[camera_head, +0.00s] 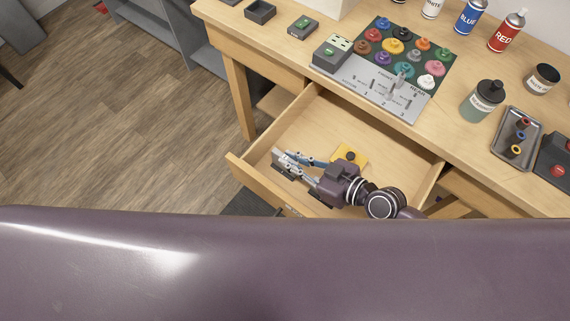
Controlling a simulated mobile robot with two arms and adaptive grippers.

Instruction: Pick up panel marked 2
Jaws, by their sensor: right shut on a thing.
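My right gripper (286,160) is inside the open wooden drawer (310,120), its fingers pointing left. It is shut on a small dark grey panel (284,172) near the drawer's left front corner. The panel is partly hidden by the fingers, and I cannot read a number on it. I cannot tell whether it is lifted off the drawer floor. A yellow panel (349,155) with a dark round part lies in the drawer beyond the gripper. Another dark piece shows partly under my right gripper. My left gripper is out of view.
The drawer's walls surround my right gripper. My own purple body part covers the bottom.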

